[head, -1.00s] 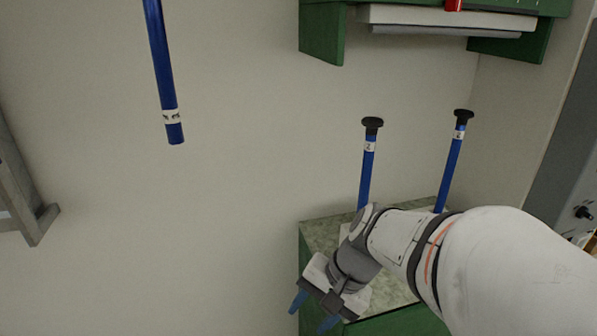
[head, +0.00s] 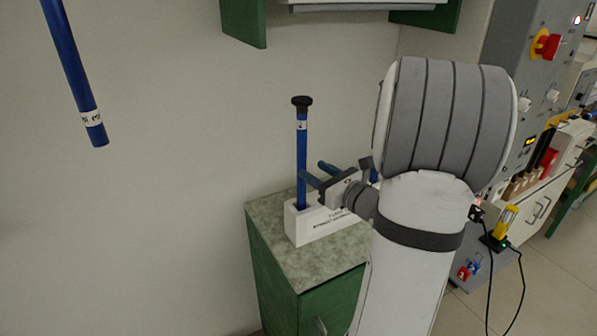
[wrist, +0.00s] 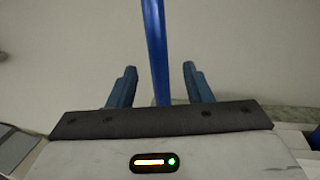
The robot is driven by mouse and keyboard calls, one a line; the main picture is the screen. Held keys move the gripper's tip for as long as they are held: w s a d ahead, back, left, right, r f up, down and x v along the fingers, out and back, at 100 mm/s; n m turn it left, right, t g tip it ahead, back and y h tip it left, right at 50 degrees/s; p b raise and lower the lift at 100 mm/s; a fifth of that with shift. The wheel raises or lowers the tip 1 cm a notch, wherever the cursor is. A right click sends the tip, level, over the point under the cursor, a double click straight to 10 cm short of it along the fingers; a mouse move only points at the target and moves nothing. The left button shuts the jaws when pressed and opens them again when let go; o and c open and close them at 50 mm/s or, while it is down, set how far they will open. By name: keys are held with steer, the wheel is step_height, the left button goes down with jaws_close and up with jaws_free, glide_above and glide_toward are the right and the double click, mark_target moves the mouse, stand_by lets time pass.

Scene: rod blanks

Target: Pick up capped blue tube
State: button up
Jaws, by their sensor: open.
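A blue tube (head: 302,150) with a black cap and a white label stands upright in a white holder (head: 326,228) on a cabinet. My gripper (head: 311,170) is open at the tube's middle, coming from the right. In the wrist view the blue tube (wrist: 154,45) runs between the two spread blue fingers, with a gap on each side; its cap is out of that view. How deep it sits between the fingers is unclear. The second capped tube seen earlier is mostly or wholly hidden behind my arm.
The green cabinet (head: 330,305) has a speckled top. Another blue tube (head: 72,70) hangs at the upper left, its lower end uncapped. A green shelf (head: 243,22) is above on the wall. A grey control panel (head: 520,100) with a red button stands at the right.

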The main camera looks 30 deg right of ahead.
mark_target(305, 168)
steer(key=x, duration=0.2)
steer(key=p+x, duration=0.1)
steer(key=x, duration=0.2)
steer(key=shift+w+a+f, duration=0.2)
steer(key=shift+w+f, duration=0.15)
steer(key=shift+w, duration=0.05)
jaws_close()
